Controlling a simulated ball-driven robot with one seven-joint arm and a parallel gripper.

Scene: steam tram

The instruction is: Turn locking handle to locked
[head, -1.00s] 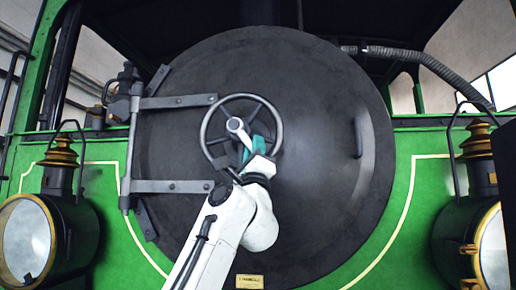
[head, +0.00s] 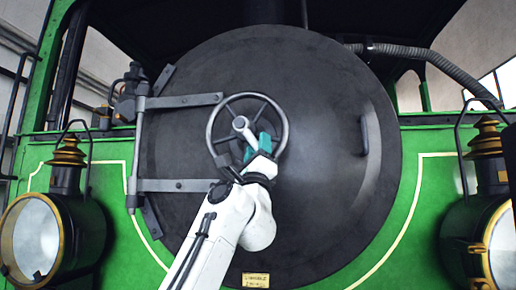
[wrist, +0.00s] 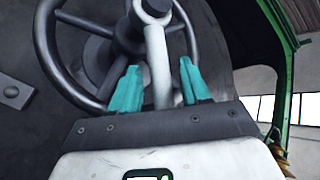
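The locking handle (head: 243,131) is a light grey lever at the hub of a dark handwheel (head: 213,116) on the round black smokebox door (head: 320,110). It points down and slightly right in the head view. My gripper (head: 256,143) has teal fingers and sits in front of the wheel's lower part. In the wrist view the handle (wrist: 158,66) runs down between the two fingers of my gripper (wrist: 160,80), with visible gaps at both sides. My gripper is open around the handle. The handle's lower end is hidden behind the gripper body.
Hinge straps (head: 180,101) cross the door's left side. A small grab handle (head: 364,136) is at its right. Brass-trimmed lamps stand at left (head: 36,238) and right (head: 500,245).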

